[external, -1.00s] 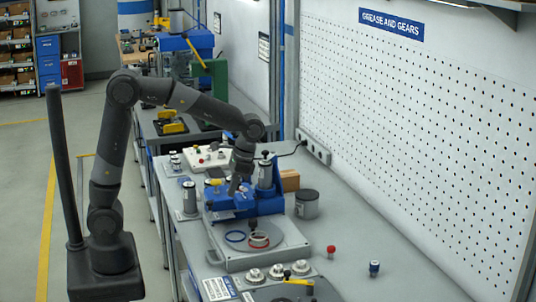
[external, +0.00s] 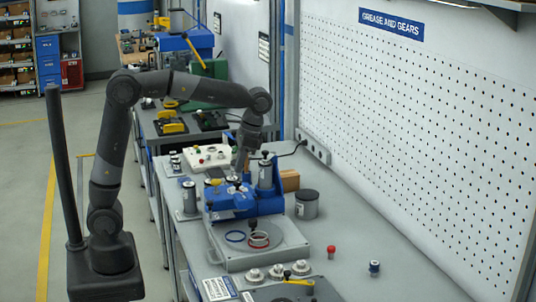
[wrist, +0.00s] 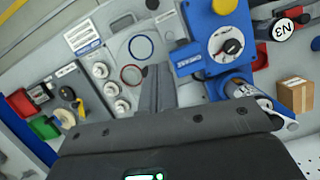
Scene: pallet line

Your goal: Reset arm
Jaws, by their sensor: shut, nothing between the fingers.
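My gripper (external: 245,168) is shut and empty. It hangs above the blue machine (external: 230,203) on the grey bench, apart from it in the external view. In the wrist view my gripper's dark fingers (wrist: 152,88) are together, pointing over the bench. The blue machine (wrist: 215,50) lies beyond and right of them, with a yellow cap and a dial. The grey plate (external: 280,248) with a blue ring (external: 235,237) and a red ring (external: 259,239) sits in front of the machine.
A dark-lidded grey pot (external: 306,205) and a cardboard box (external: 290,181) stand right of the machine. A red knob (external: 331,251) and a blue one (external: 374,268) stand on the bench. The pegboard wall (external: 420,130) bounds the right side. Air above the bench is clear.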

